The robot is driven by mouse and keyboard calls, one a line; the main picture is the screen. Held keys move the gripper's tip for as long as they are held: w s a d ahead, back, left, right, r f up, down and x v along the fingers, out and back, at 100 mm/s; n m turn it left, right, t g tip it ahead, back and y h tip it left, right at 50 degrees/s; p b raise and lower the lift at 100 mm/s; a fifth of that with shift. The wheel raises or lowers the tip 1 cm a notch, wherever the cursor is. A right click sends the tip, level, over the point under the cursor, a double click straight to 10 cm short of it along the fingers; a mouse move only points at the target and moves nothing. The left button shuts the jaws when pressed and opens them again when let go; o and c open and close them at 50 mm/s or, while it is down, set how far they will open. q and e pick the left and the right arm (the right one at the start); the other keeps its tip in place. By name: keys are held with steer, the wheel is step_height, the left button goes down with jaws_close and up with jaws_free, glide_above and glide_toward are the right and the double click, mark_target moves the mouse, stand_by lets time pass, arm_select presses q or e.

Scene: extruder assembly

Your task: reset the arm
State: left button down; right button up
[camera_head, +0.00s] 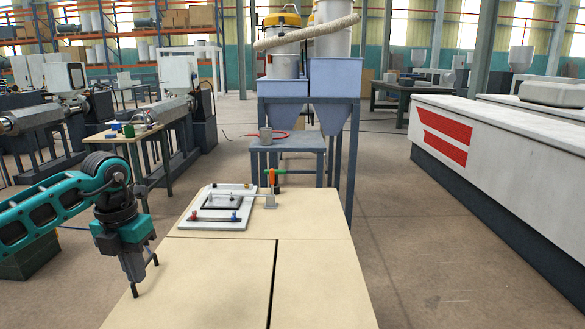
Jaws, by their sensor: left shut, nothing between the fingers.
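My left arm, teal and black, comes in from the left. Its left gripper (145,278) points down over the left edge of the near wooden table (210,275). The gripper is shut with nothing held in it. It is well apart from the white fixture board (215,222) at the table's far end. My right gripper and right arm are not in view.
The fixture board carries a dark frame (223,201), small red and blue knobs, and an orange-and-green upright part (272,180) beside it. The table's near surface is bare, with a dark seam. A blue hopper stand (308,95) rises behind. A long white counter (500,140) stands right.

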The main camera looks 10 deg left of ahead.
arm_select(q)
steer(key=d+f+m+h, duration=0.2)
steer(key=d+f+h, duration=0.3)
steer(key=d, duration=0.6)
steer(key=s+d+r+n+t+h, duration=0.1)
steer(key=s+d+n+t+h, duration=0.2)
steer(key=d+n+h, duration=0.5)
steer(key=s+d+n+t+h, duration=0.1)
steer(key=s+d+t+h, duration=0.3)
steer(key=d, duration=0.8)
steer(key=a+f+n+t+y, duration=0.8)
steer(key=f+n+t+y, duration=0.15)
steer(key=n, duration=0.95)
steer(key=s+a+f+n+g+y, duration=0.2)
steer(key=s+f+n, duration=0.2)
steer(key=s+f, duration=0.1)
steer(key=s+a+f+n+g+y, duration=0.3)
steer(key=s+f, duration=0.3)
steer(key=f, duration=0.1)
steer(key=shift+a+f+n+g+y, duration=0.2)
steer(key=shift+f+n+g+y, duration=0.1)
steer(key=shift+n+g+y, duration=0.1)
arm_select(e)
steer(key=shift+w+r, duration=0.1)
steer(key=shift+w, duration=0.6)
